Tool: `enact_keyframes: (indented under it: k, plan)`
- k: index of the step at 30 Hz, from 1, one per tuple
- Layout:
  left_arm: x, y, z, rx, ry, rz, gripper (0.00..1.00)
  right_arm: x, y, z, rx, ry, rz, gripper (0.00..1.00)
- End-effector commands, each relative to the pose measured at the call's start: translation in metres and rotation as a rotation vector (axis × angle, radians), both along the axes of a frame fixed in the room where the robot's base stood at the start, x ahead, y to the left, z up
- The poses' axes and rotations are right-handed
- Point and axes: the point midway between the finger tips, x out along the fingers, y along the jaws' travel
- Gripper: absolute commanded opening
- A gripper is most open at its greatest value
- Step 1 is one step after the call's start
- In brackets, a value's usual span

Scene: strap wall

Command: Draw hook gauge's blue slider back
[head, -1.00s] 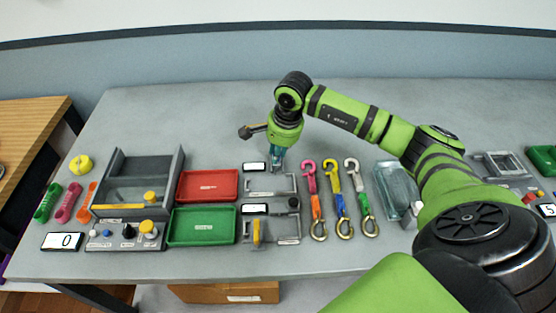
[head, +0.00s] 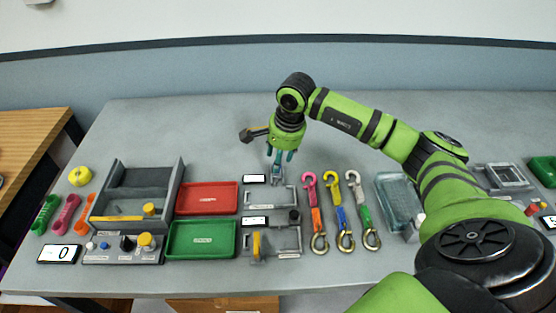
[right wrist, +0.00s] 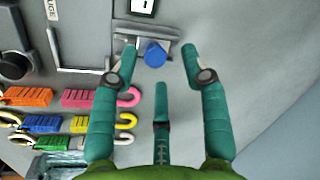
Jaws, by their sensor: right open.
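The hook gauge is a grey frame (head: 268,197) near the middle of the table, with a small display (head: 255,179) at its far left. In the right wrist view its blue slider (right wrist: 155,54) shows as a round blue knob on a grey block at the frame's end. My right gripper (head: 281,155) is open and empty above the far end of the gauge. In the right wrist view its green-blue fingers stand apart, with the knob seen between the two outer fingertips. Contact is not visible. My left gripper is out of view.
A second gauge with a yellow part (head: 257,244) lies nearer. Red (head: 207,198) and green (head: 201,239) trays lie to the left. Several colored hook straps (head: 341,212) and a clear tray (head: 398,198) lie to the right. The table behind the gauge is clear.

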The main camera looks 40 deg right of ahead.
Motion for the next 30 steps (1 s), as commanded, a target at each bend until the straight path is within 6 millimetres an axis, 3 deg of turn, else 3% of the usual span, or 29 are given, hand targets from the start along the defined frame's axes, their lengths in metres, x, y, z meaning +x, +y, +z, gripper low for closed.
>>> enact_keyframes:
  k: [6,13,18,30]
  plan:
    - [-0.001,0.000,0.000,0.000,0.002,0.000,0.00,-0.008,-0.003,0.049,-0.003,-0.006,0.000,0.46]
    - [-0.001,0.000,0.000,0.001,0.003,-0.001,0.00,-0.016,-0.005,0.085,-0.002,-0.005,-0.002,0.46]
    - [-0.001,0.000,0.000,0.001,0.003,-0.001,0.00,-0.019,-0.006,0.095,-0.002,0.000,-0.001,0.46]
    - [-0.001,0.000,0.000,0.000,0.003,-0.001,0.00,-0.019,-0.006,0.096,-0.002,0.000,-0.001,0.46]
